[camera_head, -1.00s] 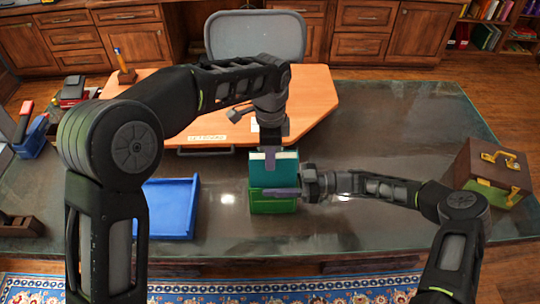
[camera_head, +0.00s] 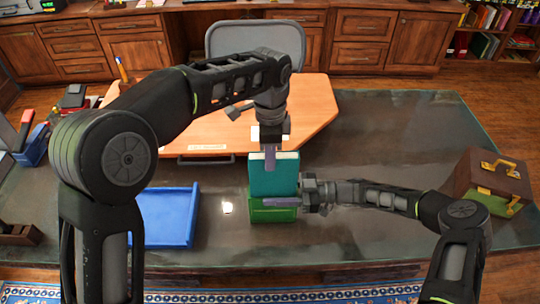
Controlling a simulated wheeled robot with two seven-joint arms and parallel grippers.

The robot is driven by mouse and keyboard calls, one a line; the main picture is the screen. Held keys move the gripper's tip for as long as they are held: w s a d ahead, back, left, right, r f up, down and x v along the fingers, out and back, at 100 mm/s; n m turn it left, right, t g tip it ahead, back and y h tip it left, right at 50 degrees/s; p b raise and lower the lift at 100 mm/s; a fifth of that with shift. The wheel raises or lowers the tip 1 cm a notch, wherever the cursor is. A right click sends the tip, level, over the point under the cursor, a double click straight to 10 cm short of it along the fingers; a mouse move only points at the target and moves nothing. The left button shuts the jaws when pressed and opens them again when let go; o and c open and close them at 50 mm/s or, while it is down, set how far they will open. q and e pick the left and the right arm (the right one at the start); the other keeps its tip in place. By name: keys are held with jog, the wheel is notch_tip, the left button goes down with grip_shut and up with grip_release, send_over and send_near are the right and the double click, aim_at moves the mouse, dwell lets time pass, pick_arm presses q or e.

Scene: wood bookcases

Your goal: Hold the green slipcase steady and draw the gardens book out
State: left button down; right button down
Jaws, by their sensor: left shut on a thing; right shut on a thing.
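The green slipcase (camera_head: 272,213) stands upright on the dark glass-topped desk. The teal gardens book (camera_head: 274,178) stands upright with a large part of it above the slipcase's top edge; its lower part is hidden in the slipcase. My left gripper (camera_head: 270,155) points down from above and is shut on the top of the book. My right gripper (camera_head: 285,202) comes in from the right and is shut on the slipcase, with one finger across its front. The far finger of each gripper is hidden.
A blue tray (camera_head: 168,218) lies left of the slipcase. A brown box with a brass handle (camera_head: 490,182) stands at the right edge. An orange wooden board (camera_head: 310,105) and a grey chair (camera_head: 255,42) are behind.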

pick_arm(q)
jog(key=shift+r, duration=0.15)
pick_arm(e)
jog(key=shift+f, duration=0.1)
pick_arm(q)
jog(key=shift+r, duration=1.8)
pick_arm(e)
jog(key=c, duration=0.7)
grip_release()
jog(key=shift+c, duration=0.2)
jog(key=d, duration=1.2)
